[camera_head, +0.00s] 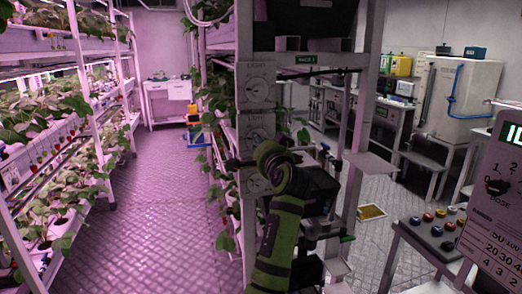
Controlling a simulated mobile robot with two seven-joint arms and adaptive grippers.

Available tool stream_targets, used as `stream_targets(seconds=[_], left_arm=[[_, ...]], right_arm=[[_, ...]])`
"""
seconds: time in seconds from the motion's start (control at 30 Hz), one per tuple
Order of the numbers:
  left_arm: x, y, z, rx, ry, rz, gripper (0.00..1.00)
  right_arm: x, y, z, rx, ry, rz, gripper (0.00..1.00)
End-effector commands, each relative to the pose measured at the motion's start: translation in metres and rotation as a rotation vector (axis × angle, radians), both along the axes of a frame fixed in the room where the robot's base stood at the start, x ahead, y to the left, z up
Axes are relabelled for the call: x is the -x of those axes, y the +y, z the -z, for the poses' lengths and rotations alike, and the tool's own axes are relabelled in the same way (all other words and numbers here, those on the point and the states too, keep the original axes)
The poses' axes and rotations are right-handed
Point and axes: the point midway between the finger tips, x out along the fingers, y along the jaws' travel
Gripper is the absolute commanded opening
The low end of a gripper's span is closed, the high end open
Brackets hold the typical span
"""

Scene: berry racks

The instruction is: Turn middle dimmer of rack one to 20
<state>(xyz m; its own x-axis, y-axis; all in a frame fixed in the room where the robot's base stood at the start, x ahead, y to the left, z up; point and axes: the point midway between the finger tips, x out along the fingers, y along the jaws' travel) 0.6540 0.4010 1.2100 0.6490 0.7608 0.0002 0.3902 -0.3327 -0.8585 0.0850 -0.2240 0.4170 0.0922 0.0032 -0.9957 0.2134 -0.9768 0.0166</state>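Three white dimmer panels are stacked on the front post of the rack signed "RACK 1" (306,59). The top dimmer (257,84) shows a round dial. The bottom dimmer (255,182) is partly behind my wrist. The dial readings are too small to read. My green and black arm, seemingly the left, rises from the bottom centre and bends left at the wrist. A dark tip (235,163) shows near the dimmers; whether it touches them is unclear. I cannot make out two fingers.
Planted berry racks (60,140) line the left side, with a free aisle floor (150,220) between. A button console (435,228) and a dosing panel (495,210) stand at the right. A white table (168,92) stands at the back.

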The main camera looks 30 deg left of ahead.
Motion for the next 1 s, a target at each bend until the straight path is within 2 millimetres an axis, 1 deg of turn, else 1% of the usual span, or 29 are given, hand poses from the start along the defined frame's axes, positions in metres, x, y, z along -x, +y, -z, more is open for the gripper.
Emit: stream_targets(seconds=[0.03, 0.23, 0.73, 0.77, 0.8, 0.83, 1.0], left_arm=[[0.0001, 0.0000, -0.0003, 0.012, -0.019, 0.000, 0.00], [0.0002, 0.0004, -0.0015, 0.045, -0.060, 0.000, 0.00], [0.0002, 0.0004, -0.0022, 0.057, -0.072, 0.000, 0.00], [0.0001, 0.0003, -0.0023, 0.057, -0.072, 0.000, 0.33], [0.0001, 0.0004, -0.0021, 0.057, -0.072, 0.000, 0.49], [0.0001, 0.0003, -0.0020, 0.056, -0.072, 0.000, 0.52], [0.0000, 0.0002, -0.0012, 0.057, -0.070, 0.000, 0.52]], right_arm=[[-0.0001, 0.0002, 0.0032, 0.000, 0.000, 0.000, 0.40], [0.0000, 0.0003, 0.0063, 0.000, 0.000, 0.000, 0.40], [0.0002, 0.0005, 0.0067, -0.001, 0.000, 0.000, 0.40], [0.0002, 0.0005, 0.0067, -0.001, 0.000, 0.000, 0.40], [0.0002, 0.0005, 0.0067, -0.001, 0.000, 0.000, 0.40], [0.0003, 0.0004, 0.0068, -0.001, 0.000, 0.000, 0.40], [0.0003, 0.0005, 0.0069, -0.001, 0.000, 0.000, 0.40]])
